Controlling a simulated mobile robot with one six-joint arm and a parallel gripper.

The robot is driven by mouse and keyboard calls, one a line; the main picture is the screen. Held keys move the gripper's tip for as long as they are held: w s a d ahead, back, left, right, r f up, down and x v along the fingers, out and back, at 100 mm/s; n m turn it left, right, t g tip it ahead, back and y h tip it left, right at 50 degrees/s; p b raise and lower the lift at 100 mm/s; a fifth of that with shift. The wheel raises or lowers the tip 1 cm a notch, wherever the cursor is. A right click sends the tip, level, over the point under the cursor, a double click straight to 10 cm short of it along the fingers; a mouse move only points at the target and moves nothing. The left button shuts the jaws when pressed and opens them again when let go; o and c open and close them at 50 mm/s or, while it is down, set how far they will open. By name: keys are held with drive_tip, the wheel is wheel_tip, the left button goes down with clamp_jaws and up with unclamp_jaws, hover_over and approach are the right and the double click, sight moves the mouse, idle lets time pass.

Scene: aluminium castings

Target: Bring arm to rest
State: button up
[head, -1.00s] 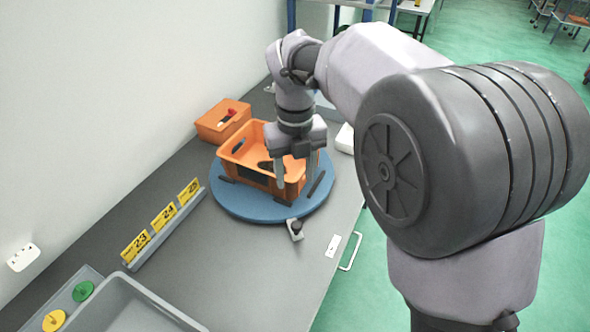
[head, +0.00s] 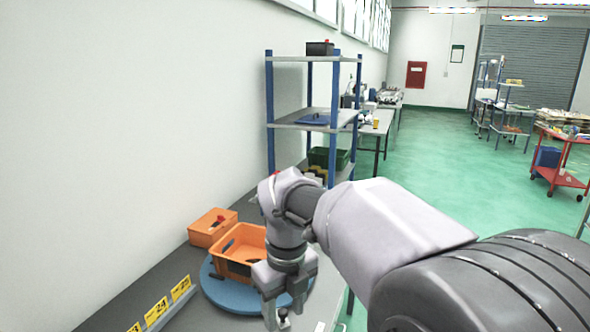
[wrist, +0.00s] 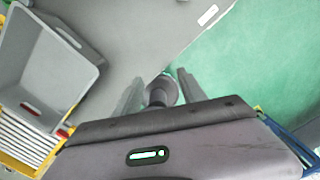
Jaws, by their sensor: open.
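My gripper (head: 285,306) points down over the grey bench (head: 232,318), in front of the blue round turntable. Its two fingers are apart. In the wrist view my gripper (wrist: 158,78) shows with a dark round knob (wrist: 161,91) between or beyond the fingers. A small dark-topped piece (head: 283,318) also shows between the fingers in the head view; I cannot tell whether they touch it. My arm reaches in from the right and is bent at the elbow.
An orange crate (head: 238,268) stands on the turntable (head: 222,293), close behind my gripper. Yellow number cards (head: 157,309) line the left. A grey tray (wrist: 84,45) shows in the wrist view. Green floor (head: 425,150) is open at right.

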drive_tip(key=s+d+r+n+t+y, duration=0.15)
drive_tip(key=s+d+r+n, duration=0.25)
drive_tip(key=s+d+n, duration=0.55)
drive_tip(key=s+d+f+n+t+b, duration=0.1)
drive_tip(key=s+d+f+n+t, duration=0.2)
drive_tip(key=s+n, duration=0.5)
drive_tip(key=n, duration=0.6)
drive_tip(key=shift+f+n+t+b, duration=0.3)
drive_tip(key=shift+f+n+t, duration=0.05)
drive_tip(key=shift+s, duration=0.1)
